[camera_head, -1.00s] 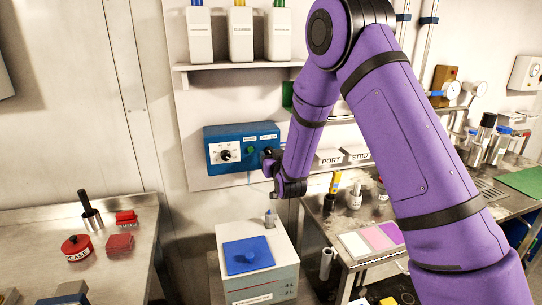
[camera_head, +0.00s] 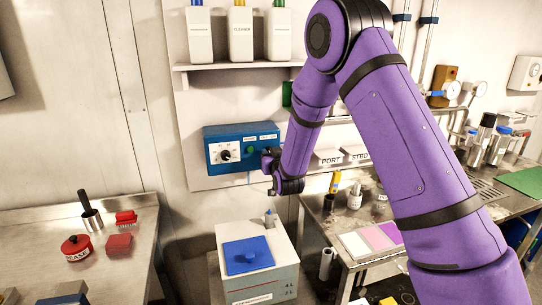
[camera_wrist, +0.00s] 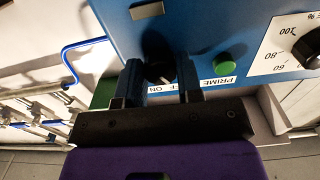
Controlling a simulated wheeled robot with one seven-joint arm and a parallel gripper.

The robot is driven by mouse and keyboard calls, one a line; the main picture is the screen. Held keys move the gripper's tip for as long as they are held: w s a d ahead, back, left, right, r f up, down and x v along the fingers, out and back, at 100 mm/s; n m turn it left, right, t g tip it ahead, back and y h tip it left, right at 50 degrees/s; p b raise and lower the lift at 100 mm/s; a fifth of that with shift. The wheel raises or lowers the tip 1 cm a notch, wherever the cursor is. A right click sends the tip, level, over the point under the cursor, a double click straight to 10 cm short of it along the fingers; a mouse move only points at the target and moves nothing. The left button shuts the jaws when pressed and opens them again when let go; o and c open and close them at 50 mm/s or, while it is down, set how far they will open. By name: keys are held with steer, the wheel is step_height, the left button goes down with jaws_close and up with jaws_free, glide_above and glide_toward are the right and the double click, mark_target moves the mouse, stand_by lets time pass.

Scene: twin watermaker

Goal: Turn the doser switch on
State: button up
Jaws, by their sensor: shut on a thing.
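The blue doser box (camera_head: 212,134) hangs on the wall left of my arm; it also shows in the wrist view (camera_wrist: 215,25). The doser switch is a small black knob (camera_wrist: 159,73) by an OFF/ON label, which is partly hidden by a finger. My gripper (camera_wrist: 160,80) has one finger on each side of this knob and is shut on it. In the head view my gripper (camera_head: 268,160) is at the box's lower right corner and hides the switch. The switch's exact angle is hard to tell.
A green PRIME button (camera_wrist: 223,64) and a numbered dial (camera_wrist: 306,48) sit beside the switch on the same panel. The dial (camera_head: 224,153) also shows in the head view. A shelf with bottles (camera_head: 235,66) is above the box. A white-topped unit (camera_head: 284,240) stands below.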

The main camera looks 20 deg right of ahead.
steer(key=m, duration=1.1)
steer(key=shift+m, duration=0.3)
stand_by(0.6)
steer(key=o, duration=0.9)
steer(key=shift+o, duration=0.2)
steer(key=s, duration=1)
steer(key=shift+s, duration=0.4)
steer(key=shift+r, duration=0.1)
